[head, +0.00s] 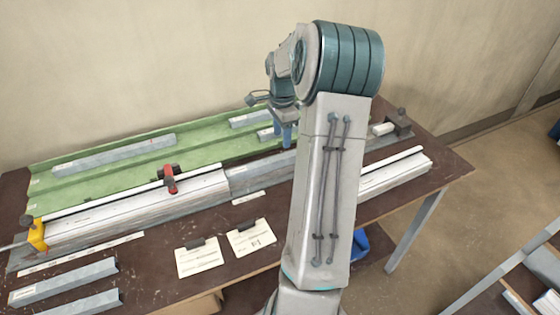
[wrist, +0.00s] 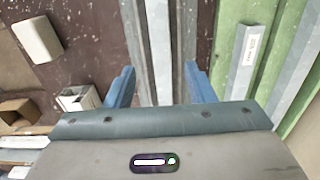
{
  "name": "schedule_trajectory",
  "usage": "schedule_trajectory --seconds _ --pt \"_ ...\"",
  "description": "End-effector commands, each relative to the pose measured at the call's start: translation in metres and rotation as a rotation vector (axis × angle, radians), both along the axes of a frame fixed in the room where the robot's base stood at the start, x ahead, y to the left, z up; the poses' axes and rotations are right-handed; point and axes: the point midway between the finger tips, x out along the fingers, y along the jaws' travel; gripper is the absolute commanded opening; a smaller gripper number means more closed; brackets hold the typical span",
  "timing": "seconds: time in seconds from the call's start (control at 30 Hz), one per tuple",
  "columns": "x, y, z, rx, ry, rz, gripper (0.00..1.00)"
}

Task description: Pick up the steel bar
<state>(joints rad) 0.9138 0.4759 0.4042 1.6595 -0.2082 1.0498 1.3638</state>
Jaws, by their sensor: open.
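Several grey steel-looking bars are in view, and I cannot tell which one the task means. In the head view, a long bar (head: 115,155) and a shorter bar (head: 250,119) lie on the green mat (head: 70,182). Two more bars (head: 65,283) lie at the table's front left. My gripper (head: 284,132) is above the back of the bench, partly hidden by my arm. In the wrist view, my gripper (wrist: 160,88) is open, with its blue fingers apart. A long pale grey bar (wrist: 158,45) runs between them; contact is not visible. A labelled short bar (wrist: 245,55) lies to the right.
A long clamp rail with white profiles (head: 130,208) crosses the table, with a red-handled clamp (head: 170,180) and a yellow end piece (head: 37,235). Two paper cards (head: 200,257) lie in front. Bare brown tabletop (head: 250,270) shows near them. A wall stands behind.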

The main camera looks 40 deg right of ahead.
Motion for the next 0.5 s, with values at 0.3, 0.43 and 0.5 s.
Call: schedule_trajectory --seconds 0.3,0.43,0.5 --pt "0.0 0.001 -0.033 0.0 0.0 0.003 0.49" --pt "0.0 0.003 -0.048 0.003 0.002 0.003 0.49" --pt "0.001 0.005 -0.059 0.003 0.002 0.003 0.49"
